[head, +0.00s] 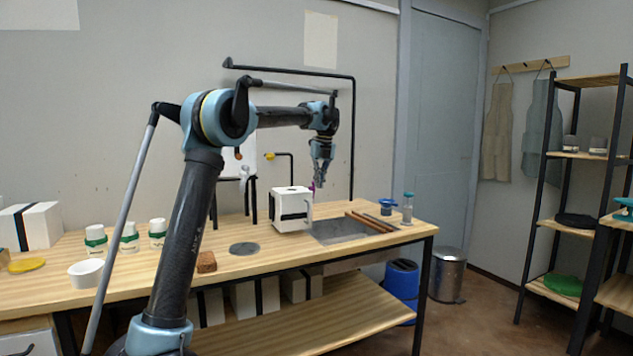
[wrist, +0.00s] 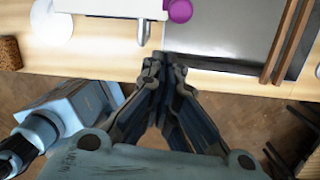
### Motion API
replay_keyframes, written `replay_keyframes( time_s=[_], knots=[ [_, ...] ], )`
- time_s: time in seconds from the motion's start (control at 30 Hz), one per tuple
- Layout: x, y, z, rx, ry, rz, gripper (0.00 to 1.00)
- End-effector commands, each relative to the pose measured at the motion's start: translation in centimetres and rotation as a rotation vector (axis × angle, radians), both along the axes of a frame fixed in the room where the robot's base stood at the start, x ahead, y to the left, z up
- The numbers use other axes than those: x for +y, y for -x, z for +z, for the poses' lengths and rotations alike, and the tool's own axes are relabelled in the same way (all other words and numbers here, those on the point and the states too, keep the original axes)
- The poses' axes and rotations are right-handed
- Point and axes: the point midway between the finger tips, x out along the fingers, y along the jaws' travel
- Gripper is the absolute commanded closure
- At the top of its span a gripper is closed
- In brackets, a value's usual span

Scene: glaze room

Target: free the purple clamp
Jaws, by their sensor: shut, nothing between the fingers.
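The purple clamp (head: 311,187) shows only as a small patch by the upper right edge of a white box with a black band (head: 291,203). In the wrist view the clamp (wrist: 179,10) is a rounded purple shape, cut off by the top edge, against the right end of the white box (wrist: 110,7). I cannot tell how it is fixed. My gripper (head: 319,184) points down, beside the clamp in the head view. In the wrist view my gripper (wrist: 163,59) is shut and empty, its tips apart from the clamp, over the table's front edge.
The box's grey handle (wrist: 143,32) sticks out towards my fingertips. A grey sunken basin (head: 340,231) lies right of the box, with wooden bars (head: 369,222) across it. A blue-topped jar (head: 408,208) stands at the right; a brown block (head: 206,262) lies at the left.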

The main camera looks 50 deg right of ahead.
Motion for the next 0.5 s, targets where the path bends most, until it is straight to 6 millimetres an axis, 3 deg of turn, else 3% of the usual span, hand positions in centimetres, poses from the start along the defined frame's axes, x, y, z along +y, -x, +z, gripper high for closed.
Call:
replay_keyframes(
  time_s=[0.5],
  knots=[
    [-0.9, -1.5, 7.4, 0.000, 0.000, 0.003, 1.00]
  ],
)
